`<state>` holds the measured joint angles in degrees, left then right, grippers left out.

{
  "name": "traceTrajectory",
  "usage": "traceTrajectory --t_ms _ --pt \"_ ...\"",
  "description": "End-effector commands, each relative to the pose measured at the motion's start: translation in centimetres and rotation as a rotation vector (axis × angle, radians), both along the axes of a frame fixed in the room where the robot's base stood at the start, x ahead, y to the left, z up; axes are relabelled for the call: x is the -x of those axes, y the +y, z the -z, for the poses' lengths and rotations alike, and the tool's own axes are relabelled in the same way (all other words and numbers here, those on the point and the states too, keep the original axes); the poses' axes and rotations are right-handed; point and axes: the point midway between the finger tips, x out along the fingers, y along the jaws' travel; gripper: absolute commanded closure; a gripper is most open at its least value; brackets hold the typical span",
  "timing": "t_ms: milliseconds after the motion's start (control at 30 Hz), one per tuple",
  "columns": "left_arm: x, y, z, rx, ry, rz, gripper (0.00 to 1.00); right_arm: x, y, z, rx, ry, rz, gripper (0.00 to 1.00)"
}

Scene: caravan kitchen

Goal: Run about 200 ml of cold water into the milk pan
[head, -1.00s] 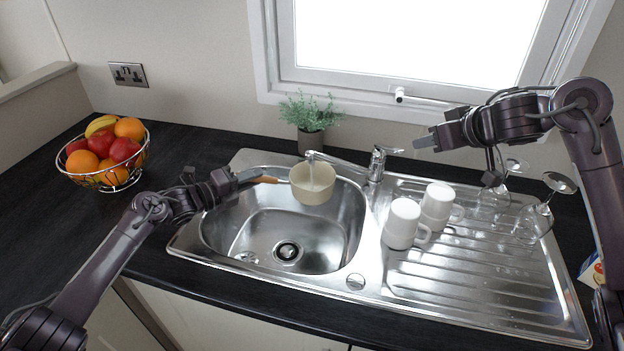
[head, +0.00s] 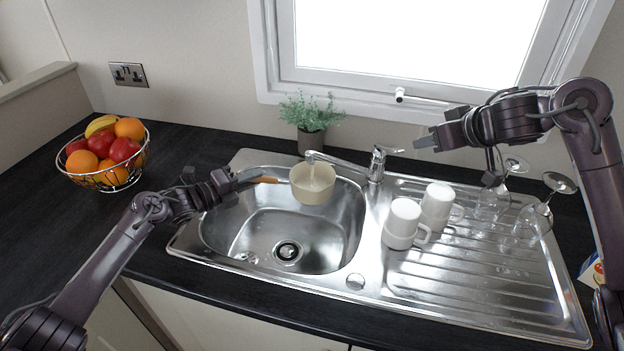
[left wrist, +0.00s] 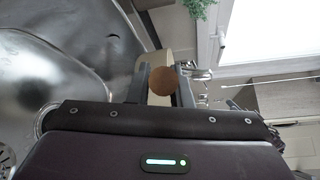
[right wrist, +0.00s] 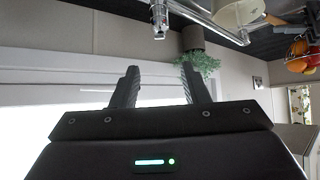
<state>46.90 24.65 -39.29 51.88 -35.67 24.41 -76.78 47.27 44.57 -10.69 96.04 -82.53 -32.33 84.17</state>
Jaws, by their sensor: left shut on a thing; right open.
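The cream milk pan (head: 313,190) is held upright over the back of the sink bowl (head: 285,232), under the tap's spout (head: 335,160). A pale stream of water runs from the spout into the pan. The water level inside is too small to tell. My left gripper (head: 240,180) is shut on the pan's wooden handle (head: 264,180); the round handle end (left wrist: 161,81) shows between its fingers in the left wrist view. The tap lever (head: 393,150) points right. My right gripper (head: 424,142) is open and empty, right of the lever and apart from it.
White mugs (head: 404,222) and upturned glasses (head: 533,222) stand on the ribbed drainer (head: 450,285). A potted plant (head: 311,140) stands behind the sink, below the window (head: 400,45). A fruit basket (head: 104,170) is at the left. The worktop between basket and sink is clear.

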Motion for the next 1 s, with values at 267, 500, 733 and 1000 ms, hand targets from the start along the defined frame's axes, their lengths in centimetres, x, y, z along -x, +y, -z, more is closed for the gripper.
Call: traceTrajectory --t_ms 267,500,733,1000 --pt "0.8 2.9 -0.2 0.000 -0.005 -0.003 1.00 0.0 0.0 0.0 0.000 0.000 0.000 0.59" --pt "2.2 7.5 -0.3 0.000 -0.005 -0.002 1.00 0.0 0.0 0.0 0.000 0.000 0.000 0.59" --pt "2.9 9.4 -0.3 0.004 -0.004 0.001 1.00 0.0 0.0 0.0 0.000 0.000 0.000 0.59" --pt "2.9 9.4 0.0 0.001 -0.001 0.000 1.00 -0.2 0.1 -0.3 -0.004 -0.006 0.000 0.72"
